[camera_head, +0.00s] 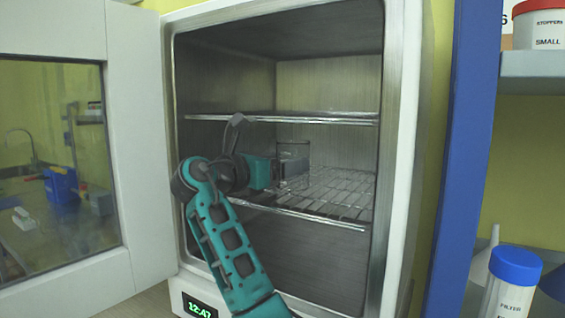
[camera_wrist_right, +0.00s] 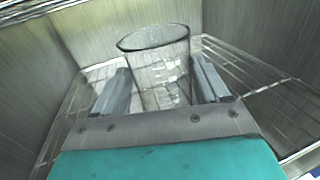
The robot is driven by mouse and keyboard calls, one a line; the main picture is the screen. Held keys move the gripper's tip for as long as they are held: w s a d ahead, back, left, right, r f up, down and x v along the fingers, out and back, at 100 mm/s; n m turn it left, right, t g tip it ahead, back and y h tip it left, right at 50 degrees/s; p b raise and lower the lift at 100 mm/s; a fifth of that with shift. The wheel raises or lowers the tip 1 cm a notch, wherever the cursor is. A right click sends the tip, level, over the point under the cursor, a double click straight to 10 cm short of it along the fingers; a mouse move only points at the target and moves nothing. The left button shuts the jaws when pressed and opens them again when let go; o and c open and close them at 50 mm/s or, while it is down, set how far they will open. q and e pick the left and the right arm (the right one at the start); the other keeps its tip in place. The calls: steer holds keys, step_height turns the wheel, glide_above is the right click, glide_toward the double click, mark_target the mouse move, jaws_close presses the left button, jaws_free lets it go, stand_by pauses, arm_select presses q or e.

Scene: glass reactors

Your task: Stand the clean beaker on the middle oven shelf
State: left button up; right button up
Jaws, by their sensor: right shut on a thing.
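The clear glass beaker (camera_head: 294,151) is inside the oven, upright in the head view, above the wire shelf (camera_head: 335,192) that spans the middle of the chamber. My right gripper (camera_head: 293,167) reaches in through the open front and is shut on the beaker. The right wrist view shows the beaker (camera_wrist_right: 157,75) between the two grey fingers (camera_wrist_right: 160,85), with its rim toward the top of the picture. The wire shelf (camera_wrist_right: 250,75) lies around and below it. Whether the beaker's base touches the shelf cannot be told. My left gripper is not in view.
The oven door (camera_head: 143,150) stands open to the left. Another shelf (camera_head: 300,117) crosses above the beaker. The wire shelf is bare to the right of the gripper. A blue post (camera_head: 466,150) and shelving with labelled tubs (camera_head: 540,25) stand right of the oven.

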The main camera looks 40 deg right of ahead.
steer(key=o, duration=1.1)
steer(key=shift+a, duration=0.15)
steer(key=a, duration=1.1)
steer(key=shift+s+a+b, duration=0.15)
steer(key=shift+a+b, duration=0.25)
steer(key=shift+b, duration=0.05)
